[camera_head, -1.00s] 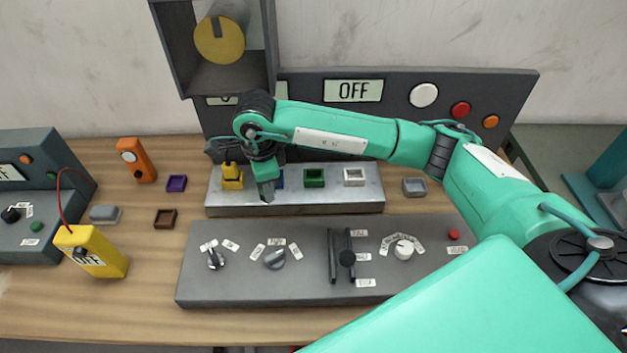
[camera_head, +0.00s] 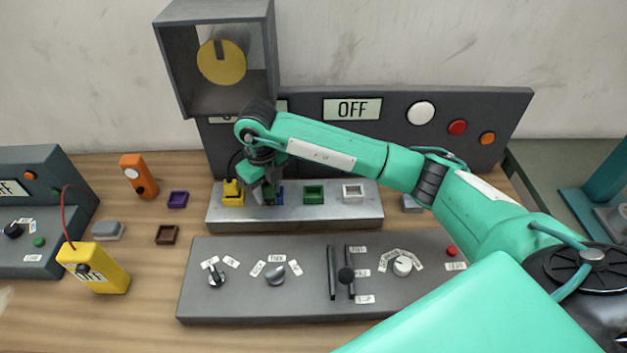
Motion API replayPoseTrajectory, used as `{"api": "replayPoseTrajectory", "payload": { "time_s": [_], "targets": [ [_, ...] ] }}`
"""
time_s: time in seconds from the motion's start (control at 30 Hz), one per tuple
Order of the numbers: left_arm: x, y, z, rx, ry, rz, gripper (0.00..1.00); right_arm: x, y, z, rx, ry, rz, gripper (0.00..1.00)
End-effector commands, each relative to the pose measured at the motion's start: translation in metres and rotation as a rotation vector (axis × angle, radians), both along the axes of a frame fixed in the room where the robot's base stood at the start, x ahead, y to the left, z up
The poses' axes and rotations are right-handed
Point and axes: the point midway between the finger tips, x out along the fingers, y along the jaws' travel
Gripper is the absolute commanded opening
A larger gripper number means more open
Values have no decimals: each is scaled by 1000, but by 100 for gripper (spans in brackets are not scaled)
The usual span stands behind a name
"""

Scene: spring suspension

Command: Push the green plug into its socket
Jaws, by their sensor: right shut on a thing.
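The green socket (camera_head: 314,194) sits on the grey metal block, between the blue socket (camera_head: 280,196) and the white socket (camera_head: 353,192), and looks empty. My right gripper (camera_head: 265,194) is over the block, left of the green socket, between the yellow and blue sockets. It is shut on a small dark green piece (camera_head: 269,198), which looks like the green plug. The fingers hide much of it, and I cannot tell whether it touches the block. My left gripper is out of view.
A yellow plug (camera_head: 232,187) stands in the yellow socket close left of my gripper. A control panel (camera_head: 215,307) with knobs and a slider lies in front. A grey box with a yellow dial (camera_head: 222,62) overhangs behind. Loose purple (camera_head: 177,199) and brown (camera_head: 167,234) sockets lie left.

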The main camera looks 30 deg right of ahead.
Motion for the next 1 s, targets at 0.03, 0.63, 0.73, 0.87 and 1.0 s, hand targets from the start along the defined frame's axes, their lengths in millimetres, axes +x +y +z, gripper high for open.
{"api": "replayPoseTrajectory", "payload": {
  "time_s": [0.03, 0.63, 0.73, 0.87, 1.0],
  "targets": [
    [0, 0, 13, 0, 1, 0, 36, -2, -16, 5, -2, 2, -4, 14],
    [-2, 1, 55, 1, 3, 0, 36, -7, -119, 3, -2, 2, 0, 14],
    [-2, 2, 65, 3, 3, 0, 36, -9, -119, -10, 1, 6, 2, 14],
    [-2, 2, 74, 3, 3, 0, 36, -8, -119, -27, 2, 3, 2, 14],
    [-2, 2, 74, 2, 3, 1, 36, -7, -119, -35, 0, -1, 3, 14]
  ]
}}
